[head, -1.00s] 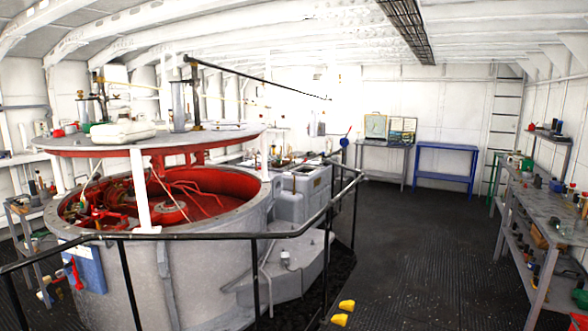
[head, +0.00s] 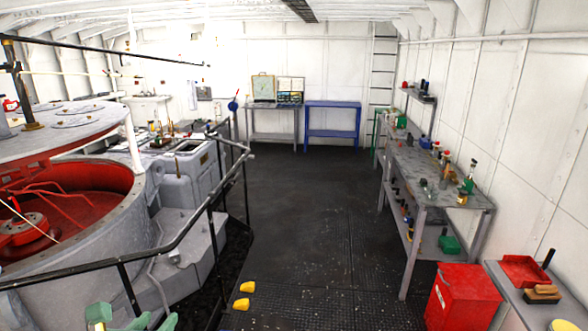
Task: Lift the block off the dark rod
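Part of my pale green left gripper (head: 130,319) shows at the bottom left edge, cut off by the frame. Two pale green pieces stand apart there, but its fingertips are not clear enough to tell open from shut. My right gripper is out of view. I cannot make out for sure a block on a dark rod. A thin dark upright piece (head: 548,259) stands on the near right bench, behind a brown, dark-topped block-like thing (head: 542,293). I cannot tell whether these are the task's objects.
The near right bench (head: 515,296) also bears a red tray (head: 524,270). A red box (head: 460,298) stands beside it. A long grey workbench (head: 440,195) lines the right wall. A black railing (head: 180,240) guards the round machine at left.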

